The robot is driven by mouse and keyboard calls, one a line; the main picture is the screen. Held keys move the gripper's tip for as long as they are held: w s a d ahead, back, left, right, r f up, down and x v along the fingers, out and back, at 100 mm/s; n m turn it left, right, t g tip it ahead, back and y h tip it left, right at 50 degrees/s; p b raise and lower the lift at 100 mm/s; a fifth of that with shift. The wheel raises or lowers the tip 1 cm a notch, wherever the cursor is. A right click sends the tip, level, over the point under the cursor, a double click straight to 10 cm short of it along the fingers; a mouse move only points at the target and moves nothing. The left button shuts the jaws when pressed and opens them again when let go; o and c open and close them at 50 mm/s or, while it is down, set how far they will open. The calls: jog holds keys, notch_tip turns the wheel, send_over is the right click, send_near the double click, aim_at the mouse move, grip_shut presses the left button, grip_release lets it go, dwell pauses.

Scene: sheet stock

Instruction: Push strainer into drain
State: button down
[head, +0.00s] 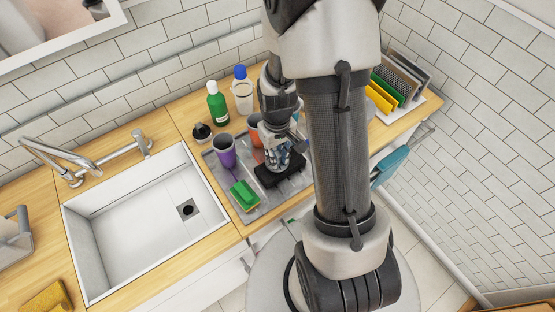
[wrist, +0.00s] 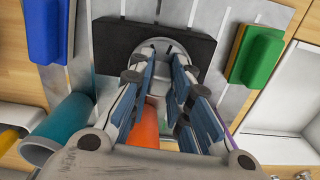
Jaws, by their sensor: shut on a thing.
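My gripper (head: 283,158) is over the grey drying tray (head: 250,213), right of the sink. In the wrist view my gripper (wrist: 163,68) is shut on a round grey thing, apparently the strainer (wrist: 166,45), at a black block (wrist: 113,42). My fingers partly cover it, and whether it touches the block is unclear. In the head view the strainer is hidden by my gripper. The drain (head: 187,209) is a dark square with a round hole in the floor of the white sink (head: 130,254). My gripper is well to the right of the drain.
A green sponge (head: 243,195), a purple cup (head: 225,150) and an orange cup (head: 257,130) stand near my gripper. Behind are a green bottle (head: 217,105) and a small black item (head: 201,131). The faucet (head: 100,160) is behind the sink. The sink basin is clear.

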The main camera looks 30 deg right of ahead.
aim_at(277, 154)
jog(key=shift+r+p, duration=1.9)
jog(key=shift+r, duration=0.6)
